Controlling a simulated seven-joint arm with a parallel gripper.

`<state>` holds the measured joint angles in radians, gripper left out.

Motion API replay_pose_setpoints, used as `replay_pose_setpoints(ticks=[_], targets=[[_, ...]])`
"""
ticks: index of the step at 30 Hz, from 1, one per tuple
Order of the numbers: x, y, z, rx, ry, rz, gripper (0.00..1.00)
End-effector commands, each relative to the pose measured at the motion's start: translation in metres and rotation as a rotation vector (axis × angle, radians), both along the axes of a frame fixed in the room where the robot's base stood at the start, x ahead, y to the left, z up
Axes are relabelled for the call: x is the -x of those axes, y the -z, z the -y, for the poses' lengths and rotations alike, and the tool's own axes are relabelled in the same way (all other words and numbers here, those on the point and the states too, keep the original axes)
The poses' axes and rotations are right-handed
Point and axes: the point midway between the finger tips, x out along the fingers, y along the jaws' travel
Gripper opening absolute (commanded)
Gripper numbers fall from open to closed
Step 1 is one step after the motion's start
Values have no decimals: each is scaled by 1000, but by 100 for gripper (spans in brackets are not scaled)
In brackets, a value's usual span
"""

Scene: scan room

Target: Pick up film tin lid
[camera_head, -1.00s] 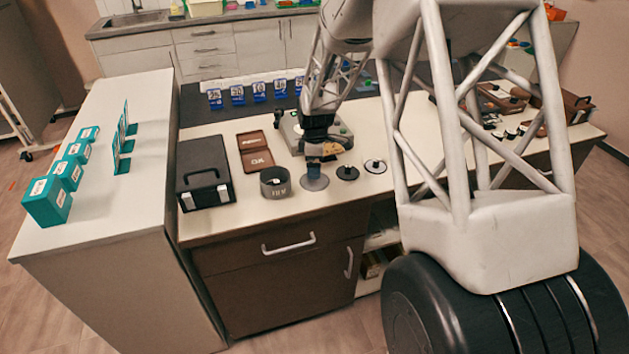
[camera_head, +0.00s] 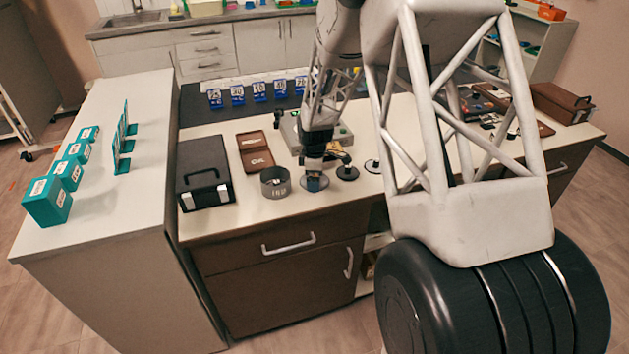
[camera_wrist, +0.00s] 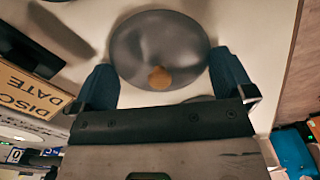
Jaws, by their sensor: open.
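The film tin lid is a round dark grey disc (camera_wrist: 158,35) with a small tan knob, lying flat on the counter in the wrist view. In the head view its grey rim (camera_head: 306,187) shows under my gripper (camera_head: 314,181), which hides much of it. In the wrist view my gripper (camera_wrist: 163,82) is open, with its two blue fingers spread to the left and right of the lid's near part and the knob between them. Nothing is held. A grey open round tin (camera_head: 275,183) with a label stands just left of the lid in the head view.
Dark round pieces (camera_head: 347,173) with small central posts lie close right of the lid. A black case (camera_head: 204,174) and an open brown box (camera_head: 255,152) stand to the left. A grey device (camera_head: 291,130) is behind. The counter's front strip is clear.

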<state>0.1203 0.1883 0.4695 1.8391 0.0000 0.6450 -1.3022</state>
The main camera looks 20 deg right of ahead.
Motion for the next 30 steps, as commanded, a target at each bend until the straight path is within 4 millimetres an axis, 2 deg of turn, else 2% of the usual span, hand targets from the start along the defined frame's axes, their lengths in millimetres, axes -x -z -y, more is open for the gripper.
replay_pose_setpoints(ticks=[5,13,17,30], targets=[[0,0,0,0,0,0,100],[0,0,0,0,0,0,60],[1,1,0,0,0,-1,57],[2,1,0,-1,0,-4,56]])
